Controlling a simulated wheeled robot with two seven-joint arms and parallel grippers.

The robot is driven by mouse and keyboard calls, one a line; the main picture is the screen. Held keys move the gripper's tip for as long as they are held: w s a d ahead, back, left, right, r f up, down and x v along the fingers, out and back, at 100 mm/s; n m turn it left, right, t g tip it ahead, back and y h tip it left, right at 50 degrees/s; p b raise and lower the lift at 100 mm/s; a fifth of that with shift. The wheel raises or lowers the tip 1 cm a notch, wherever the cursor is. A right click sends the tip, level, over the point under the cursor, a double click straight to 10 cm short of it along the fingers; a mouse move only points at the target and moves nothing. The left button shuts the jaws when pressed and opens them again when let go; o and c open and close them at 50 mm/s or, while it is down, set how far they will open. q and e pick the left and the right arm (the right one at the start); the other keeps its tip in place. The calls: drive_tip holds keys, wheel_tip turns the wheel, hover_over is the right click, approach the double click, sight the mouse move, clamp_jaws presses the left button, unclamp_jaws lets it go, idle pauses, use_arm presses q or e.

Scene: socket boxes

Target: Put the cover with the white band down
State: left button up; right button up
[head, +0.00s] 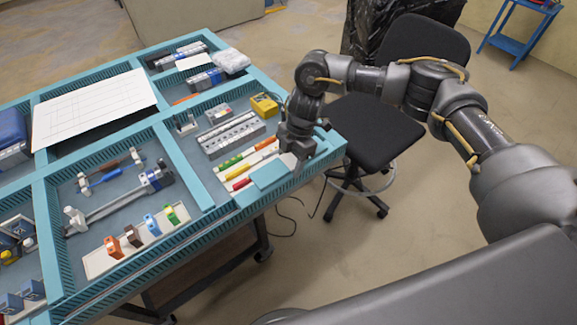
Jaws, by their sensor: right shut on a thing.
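My right gripper (293,160) points down at the right end of the teal tray table, fingers shut. Below and beside its fingers is a flat teal block (268,176), which looks like the cover, at the tray's near right corner. A small pale strip shows by the fingertips; I cannot tell clearly whether it is the white band. The gripper hides part of the block, and I cannot tell whether the block touches the tray. My left gripper is not in view.
Green, orange, yellow and red markers (248,160) lie just left of the gripper. A grey socket strip (232,135) and a yellow box (264,105) are behind them. The teal tray wall (188,170) divides compartments. A black chair (370,130) stands right of the table.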

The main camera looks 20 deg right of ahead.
sight(288, 169)
drive_tip(key=shift+a+f, duration=0.15)
drive_tip(key=shift+f, duration=0.05)
wheel_tip(288, 169, down, 3)
drive_tip(key=shift+w+p, duration=0.15)
drive_tip(key=shift+p, duration=0.3)
drive_tip(key=shift+f+b, duration=0.45)
drive_tip(key=shift+f, duration=0.3)
drive_tip(key=o, duration=1.4)
drive_tip(key=shift+o, duration=0.2)
drive_tip(key=shift+r, duration=0.15)
drive_tip(key=shift+r+p, duration=0.35)
drive_tip(key=b+v, duration=0.2)
drive_tip(key=v, duration=0.8)
drive_tip(key=shift+w+r, duration=0.1)
drive_tip(key=shift+r, duration=1)
